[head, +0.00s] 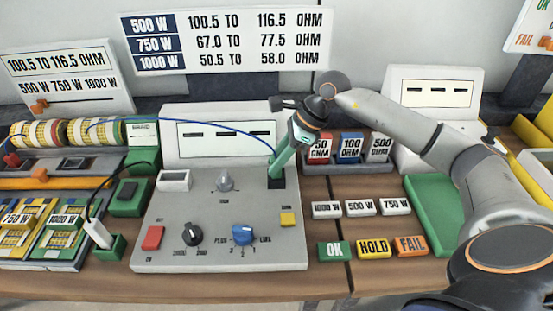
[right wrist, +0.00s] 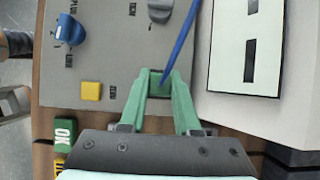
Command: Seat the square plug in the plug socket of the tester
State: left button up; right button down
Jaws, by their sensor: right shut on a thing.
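The tester (head: 215,235) is a grey sloped panel with knobs and an upright white display behind it. Its plug socket (head: 277,183) shows as a black square at the panel's right rear. My right gripper (head: 278,170) comes down over this socket, its green fingers tilted. In the right wrist view its fingertips (right wrist: 158,78) are shut on the square plug (right wrist: 157,88), which is mostly hidden between them. A blue cable (head: 215,125) runs to the fingertips from the left. I cannot tell whether the plug is inside the socket or just above it. My left gripper is not in view.
A yellow button (head: 287,219) and a blue knob (head: 242,234) are near the socket. Blocks marked OHM (head: 350,147) stand right of my fingers. A green tray (head: 430,205) lies farther right. Coil rolls (head: 90,132) and a green stand (head: 108,248) are at left.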

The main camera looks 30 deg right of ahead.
jog(key=shift+f+b, duration=0.6)
jog(key=shift+f, duration=0.2)
jog(key=c, duration=0.5)
grip_release()
jog(key=shift+c, duration=0.2)
jog(key=v, duration=1.2)
jog(key=shift+d+r+b, duration=0.2)
jog(key=shift+r+b, duration=0.05)
jog(key=shift+b, duration=0.05)
jog(key=shift+r, duration=0.1)
